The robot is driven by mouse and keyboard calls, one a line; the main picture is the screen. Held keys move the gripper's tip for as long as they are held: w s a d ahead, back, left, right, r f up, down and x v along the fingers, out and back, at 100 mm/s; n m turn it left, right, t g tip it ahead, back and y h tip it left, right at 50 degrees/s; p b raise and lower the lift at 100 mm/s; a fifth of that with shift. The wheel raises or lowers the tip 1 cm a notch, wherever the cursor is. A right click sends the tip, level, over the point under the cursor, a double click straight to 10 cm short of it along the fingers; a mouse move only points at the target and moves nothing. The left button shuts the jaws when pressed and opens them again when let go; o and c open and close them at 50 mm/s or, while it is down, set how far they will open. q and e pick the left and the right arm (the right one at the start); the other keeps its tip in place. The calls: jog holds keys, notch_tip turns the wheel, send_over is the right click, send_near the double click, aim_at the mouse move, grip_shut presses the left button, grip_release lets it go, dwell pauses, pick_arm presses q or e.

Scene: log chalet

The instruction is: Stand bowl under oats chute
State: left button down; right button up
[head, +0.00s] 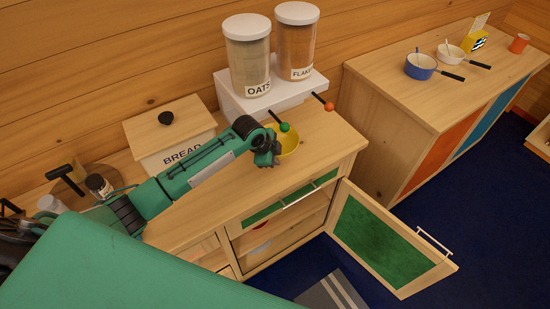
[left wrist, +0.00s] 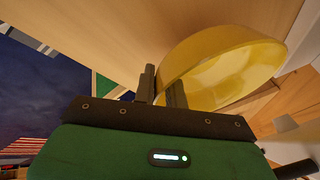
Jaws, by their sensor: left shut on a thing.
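The yellow bowl (head: 290,143) is at the counter's front part, just in front of the white dispenser stand (head: 290,92), by the green-knobbed lever (head: 284,127) on the oats side. The OATS jar (head: 247,65) stands on the left of the stand. The chute itself is hidden. My left gripper (head: 273,158) is shut on the bowl's rim at its near left side. In the left wrist view the bowl (left wrist: 225,60) appears tilted, with the fingers (left wrist: 162,92) at its edge. I cannot tell whether its base touches the counter. My right gripper is not in view.
The FLAKES jar (head: 296,45) stands beside the oats, with an orange-knobbed lever (head: 329,106). A bread box (head: 170,135) is left of the bowl. An open green cabinet door (head: 385,240) juts out below. Pans (head: 420,67) sit on another cabinet at right.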

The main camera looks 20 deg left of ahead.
pick_arm(q)
jog(key=shift+f, duration=0.75)
jog(key=shift+f, duration=0.1)
jog(key=c, duration=1.4)
grip_release()
jog(key=shift+c, duration=0.2)
jog(key=b+v, duration=0.2)
jog(key=v, duration=1)
jog(key=shift+s, duration=0.15)
